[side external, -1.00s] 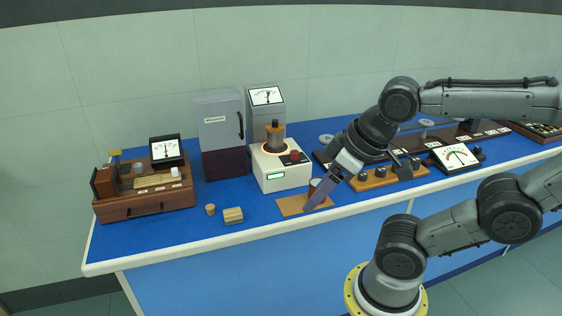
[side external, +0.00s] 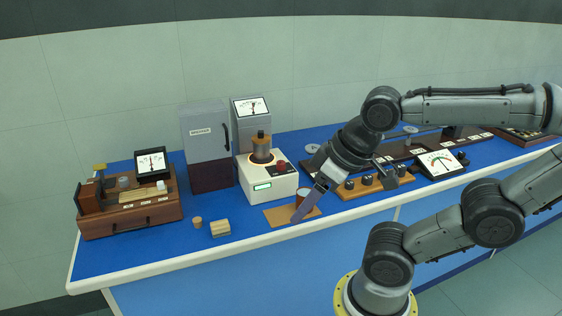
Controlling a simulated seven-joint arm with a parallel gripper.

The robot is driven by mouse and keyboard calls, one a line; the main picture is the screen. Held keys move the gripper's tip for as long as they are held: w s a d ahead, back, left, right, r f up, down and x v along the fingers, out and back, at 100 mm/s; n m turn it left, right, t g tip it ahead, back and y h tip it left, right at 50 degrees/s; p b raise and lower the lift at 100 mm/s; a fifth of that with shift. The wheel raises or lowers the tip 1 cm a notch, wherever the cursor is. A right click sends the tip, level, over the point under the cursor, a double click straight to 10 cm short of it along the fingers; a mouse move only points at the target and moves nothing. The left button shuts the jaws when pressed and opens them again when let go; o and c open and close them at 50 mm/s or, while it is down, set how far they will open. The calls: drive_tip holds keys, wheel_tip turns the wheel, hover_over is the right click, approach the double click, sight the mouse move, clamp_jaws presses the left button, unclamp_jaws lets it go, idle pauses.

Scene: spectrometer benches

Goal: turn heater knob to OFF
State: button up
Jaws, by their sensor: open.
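No knob carries a label I can read, so I cannot tell which one is the heater knob. A white box (side external: 262,186) with a green display has a red knob (side external: 281,165) on top, beside a copper-coloured cylinder (side external: 261,149). A wooden strip (side external: 352,192) to the right carries several dark knobs. My gripper (side external: 344,202) is open and empty, pointing down at the front of the bench. The other finger is near the wooden strip.
A grey cabinet (side external: 205,137) and a meter (side external: 251,107) stand behind the white box. A wooden instrument (side external: 125,221) is at left. A small cork (side external: 197,222) and a wooden block (side external: 220,229) lie in front. Another meter (side external: 440,161) is at right. Blue bench top is clear at front left.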

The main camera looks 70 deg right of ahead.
drive_tip(key=w+d+r+m+g, duration=0.1)
drive_tip(key=w+d+r+m, duration=0.4)
drive_tip(key=w+r+m, duration=0.5)
drive_tip(key=m+g, duration=0.4)
drive_tip(key=m, duration=0.5)
hover_over(281, 162)
wheel_tip(281, 162, down, 8)
drive_tip(key=shift+n, duration=0.3)
wheel_tip(281, 162, down, 14)
drive_tip(key=shift+d+r, duration=0.1)
clamp_jaws()
